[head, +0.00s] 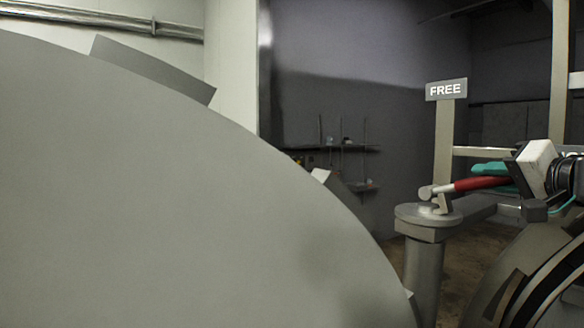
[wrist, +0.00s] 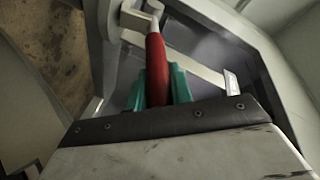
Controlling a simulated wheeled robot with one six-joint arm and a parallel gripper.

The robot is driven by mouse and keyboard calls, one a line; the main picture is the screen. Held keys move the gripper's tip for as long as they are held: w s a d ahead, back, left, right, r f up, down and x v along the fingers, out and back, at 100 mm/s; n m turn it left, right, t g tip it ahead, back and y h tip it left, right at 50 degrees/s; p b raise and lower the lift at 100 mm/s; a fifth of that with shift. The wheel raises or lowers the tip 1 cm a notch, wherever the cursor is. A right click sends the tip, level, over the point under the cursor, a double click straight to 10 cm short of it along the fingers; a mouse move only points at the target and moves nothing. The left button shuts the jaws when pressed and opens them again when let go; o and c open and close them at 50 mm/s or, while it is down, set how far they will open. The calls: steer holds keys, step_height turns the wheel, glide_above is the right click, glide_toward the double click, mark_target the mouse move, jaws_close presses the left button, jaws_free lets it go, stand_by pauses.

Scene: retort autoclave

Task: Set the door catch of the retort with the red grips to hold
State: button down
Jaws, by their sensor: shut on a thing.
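The door catch is a lever with a red grip (head: 475,184) on a grey post (head: 424,262). A FREE sign (head: 446,90) stands on an upright behind the lever. A second sign at the right edge is mostly hidden behind my gripper; only part of its lettering shows. My gripper (head: 490,175), with teal fingers, reaches in from the right and is shut on the red grip. In the wrist view the red grip (wrist: 156,65) lies between the teal fingers (wrist: 160,88), its metal end pointing up the picture. The big grey round door (head: 180,190) fills the left of the head view.
A pale frame bar (head: 485,151) runs behind the lever towards the right. Dark shelves (head: 345,150) hang on the far wall. A pipe (head: 110,20) runs along the upper left wall. Brown floor (head: 455,270) shows beyond the post.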

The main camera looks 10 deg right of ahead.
steer(key=shift+f, duration=0.25)
steer(key=c, duration=1.3)
jaws_free()
steer(key=shift+o, duration=0.2)
steer(key=shift+s+r, duration=0.1)
steer(key=shift+s, duration=0.05)
